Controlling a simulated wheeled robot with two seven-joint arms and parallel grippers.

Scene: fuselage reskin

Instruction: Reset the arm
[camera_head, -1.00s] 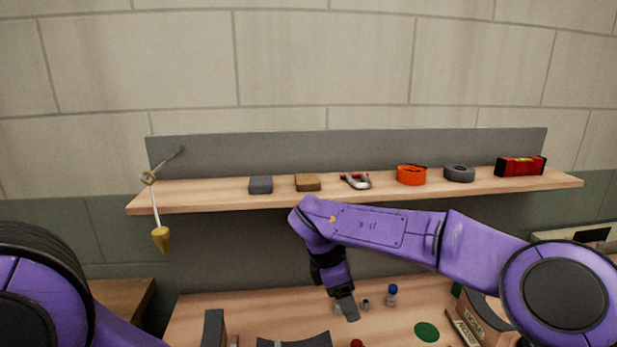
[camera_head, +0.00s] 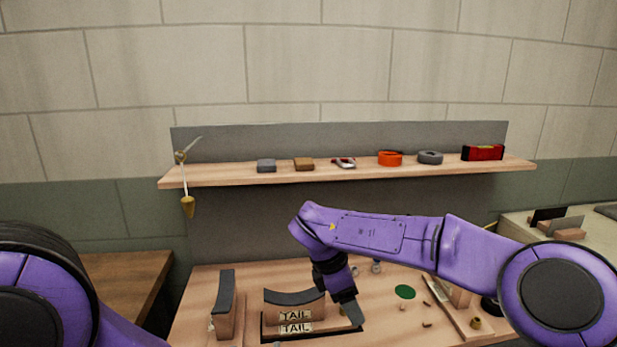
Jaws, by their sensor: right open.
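My right arm comes in from the right, bent over the workbench (camera_head: 385,330). My right gripper (camera_head: 352,316) points down beside the right end of a curved dark piece on a wooden block with "TAIL" labels (camera_head: 294,316). The gripper is open; nothing shows between its jaws. I cannot tell whether it touches the block or its dark base. Of my left arm only purple upper links show at the left edge; its gripper is out of the picture.
Another curved block (camera_head: 224,305) stands left. A green disc (camera_head: 405,292) lies right of my gripper.

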